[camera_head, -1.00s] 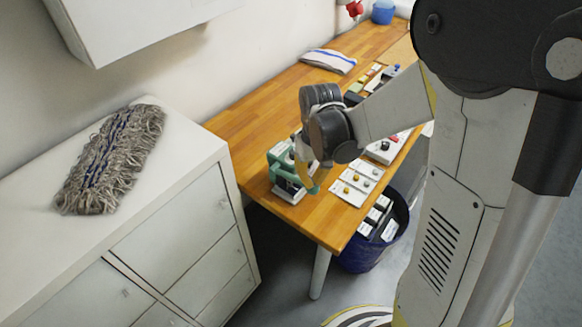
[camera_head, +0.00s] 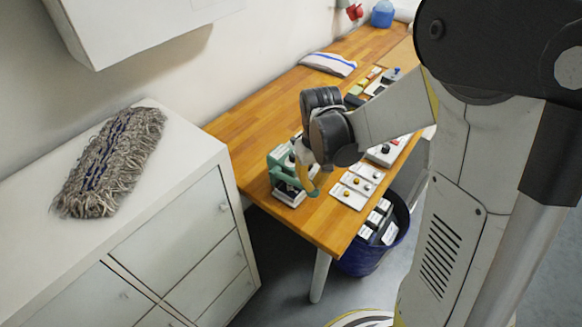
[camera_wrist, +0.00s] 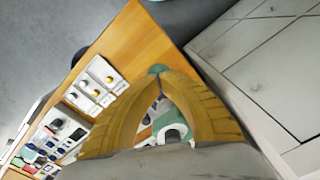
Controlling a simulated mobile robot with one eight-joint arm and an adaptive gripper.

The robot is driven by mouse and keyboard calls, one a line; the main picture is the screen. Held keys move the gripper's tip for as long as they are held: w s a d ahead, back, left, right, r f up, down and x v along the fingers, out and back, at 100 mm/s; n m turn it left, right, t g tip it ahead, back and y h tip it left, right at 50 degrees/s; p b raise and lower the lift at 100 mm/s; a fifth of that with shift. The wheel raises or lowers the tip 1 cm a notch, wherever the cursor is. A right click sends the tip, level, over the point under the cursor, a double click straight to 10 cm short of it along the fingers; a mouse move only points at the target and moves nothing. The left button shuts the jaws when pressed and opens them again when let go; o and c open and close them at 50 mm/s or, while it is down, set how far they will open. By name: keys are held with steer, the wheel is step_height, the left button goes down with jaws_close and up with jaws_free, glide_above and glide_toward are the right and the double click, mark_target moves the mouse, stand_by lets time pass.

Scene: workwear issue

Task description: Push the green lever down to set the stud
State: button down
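The green hand press (camera_head: 281,161) stands on the near end of the wooden bench, with a pale base at its foot. In the wrist view its green frame (camera_wrist: 172,124) shows between my fingers. A rounded green end (camera_wrist: 158,69), which looks like the lever's tip, shows just beyond my fingertips. My gripper (camera_wrist: 161,79) has its two yellow fingers closed together at the tips, with nothing visible held between them. In the head view my gripper (camera_head: 312,190) points down right beside the press and hides part of it. I cannot tell whether it touches the lever. The stud is not distinguishable.
White trays of small fasteners (camera_head: 356,186) lie right of the press. A blue bin (camera_head: 388,240) with boxes stands below the bench edge. A white drawer cabinet (camera_head: 190,165) with a mop head (camera_head: 110,160) is at left. The bench (camera_head: 245,125) is clear behind the press.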

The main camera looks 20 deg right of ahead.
step_height(320, 180, up, 12)
steer(key=p, duration=0.8)
stand_by(0.3)
steer(key=shift+f, duration=0.1)
stand_by(0.4)
steer(key=s+a+f+m+t+b, duration=0.1)
steer(key=s+f+t+b, duration=0.6)
steer(key=b, duration=1.5)
steer(key=s+f, duration=0.3)
steer(key=s, duration=0.1)
steer(key=shift+a, duration=0.15)
